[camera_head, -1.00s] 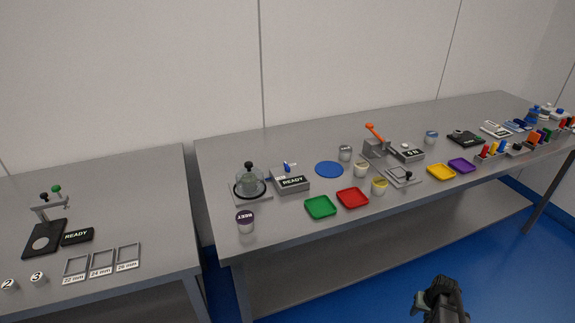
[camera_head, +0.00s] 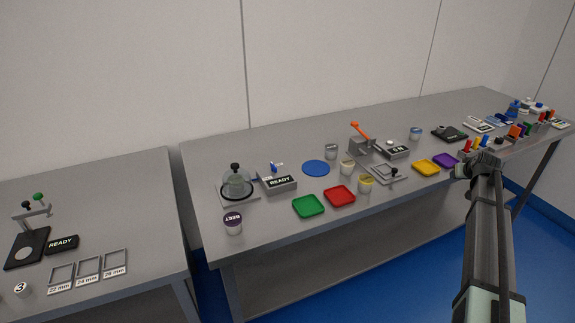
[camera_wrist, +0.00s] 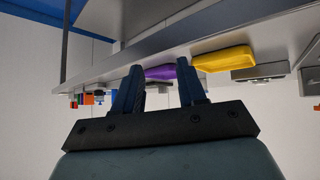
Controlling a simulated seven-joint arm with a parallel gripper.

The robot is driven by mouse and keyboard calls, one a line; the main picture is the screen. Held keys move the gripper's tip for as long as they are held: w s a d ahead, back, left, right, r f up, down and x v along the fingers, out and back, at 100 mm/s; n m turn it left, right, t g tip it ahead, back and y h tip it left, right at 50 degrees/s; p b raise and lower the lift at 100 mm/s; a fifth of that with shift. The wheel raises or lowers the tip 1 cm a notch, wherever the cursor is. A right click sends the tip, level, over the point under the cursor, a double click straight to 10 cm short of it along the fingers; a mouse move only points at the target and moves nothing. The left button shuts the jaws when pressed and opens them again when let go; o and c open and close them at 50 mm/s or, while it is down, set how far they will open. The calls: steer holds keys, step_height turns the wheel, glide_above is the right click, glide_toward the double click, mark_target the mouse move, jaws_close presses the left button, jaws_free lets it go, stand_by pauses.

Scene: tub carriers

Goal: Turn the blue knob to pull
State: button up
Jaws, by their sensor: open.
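Which way the knob is set is too small to read. A clear dome with a black top knob (camera_head: 236,182) stands on a base plate just left of the box. My gripper (camera_head: 477,161) is at the table's front edge on the right, far from the knob. In the wrist view my gripper (camera_wrist: 159,80) has its two fingers apart with nothing between them. The blue knob does not show in the wrist view.
Green (camera_head: 308,206) and red (camera_head: 339,196) trays lie in front of the box. A purple-labelled jar (camera_head: 233,223) stands at the front left. Yellow (camera_head: 426,168) and purple (camera_head: 445,160) trays lie near my gripper.

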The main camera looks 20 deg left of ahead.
steer(key=w+a+r+t, duration=0.1)
steer(key=w+r, duration=0.1)
steer(key=r, duration=0.4)
steer(key=w+a+r, duration=0.2)
steer(key=r, duration=0.3)
step_height(320, 180, up, 3)
steer(key=n+g+y, duration=0.3)
steer(key=n+g, duration=0.3)
steer(key=g, duration=0.1)
glide_above(274, 166)
steer(key=s+d, duration=0.4)
steer(key=x, duration=1.3)
steer(key=shift+w, duration=0.25)
steer(key=shift+c, duration=0.3)
